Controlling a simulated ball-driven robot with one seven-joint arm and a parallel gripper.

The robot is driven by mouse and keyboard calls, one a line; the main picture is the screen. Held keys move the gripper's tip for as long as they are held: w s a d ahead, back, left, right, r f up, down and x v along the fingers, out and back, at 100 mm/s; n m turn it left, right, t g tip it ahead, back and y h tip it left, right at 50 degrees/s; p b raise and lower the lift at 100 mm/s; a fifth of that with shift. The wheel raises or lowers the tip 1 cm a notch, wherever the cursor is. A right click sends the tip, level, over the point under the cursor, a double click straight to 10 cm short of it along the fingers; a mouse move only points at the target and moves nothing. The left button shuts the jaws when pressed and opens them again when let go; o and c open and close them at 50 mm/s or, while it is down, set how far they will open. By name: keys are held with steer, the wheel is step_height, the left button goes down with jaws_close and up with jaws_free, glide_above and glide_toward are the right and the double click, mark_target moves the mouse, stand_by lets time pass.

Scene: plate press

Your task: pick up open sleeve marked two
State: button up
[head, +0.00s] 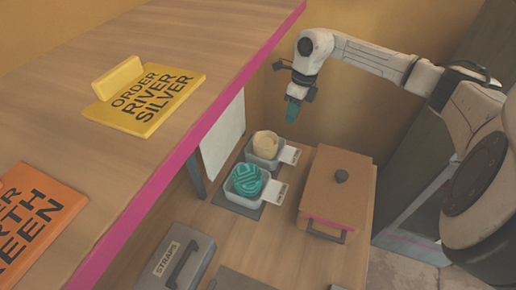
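I see no sleeve whose marking reads as two. My gripper (292,112) hangs at the upper middle of the head view, pointing down, with a teal part at its tip. It is above and behind the two small trays, clear of the surface. Whether the teal part is its fingers or a held thing is too small to tell, and so is whether it is open or shut. White tags (276,194) lie by the trays, their print too small to read.
A grey tray (230,198) holds a teal patterned ball; another (249,157) holds a beige roll. A brown lidded box (338,200) stands right of them. A grey STRAPS case (178,257) is in front. A pink-edged shelf (150,182) bears yellow (140,118) and orange (25,235) plates.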

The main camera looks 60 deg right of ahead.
glide_above(281, 139)
steer(key=s+d, duration=0.1)
steer(key=s, duration=0.1)
step_height(281, 139, down, 5)
steer(key=f, duration=0.1)
steer(key=w+f+p, duration=0.2)
steer(key=shift+a+f, duration=0.2)
steer(key=shift+f, duration=0.15)
steer(key=shift+f+p, duration=0.3)
steer(key=shift+f, duration=0.35)
steer(key=shift+c, duration=0.3)
jaws_close()
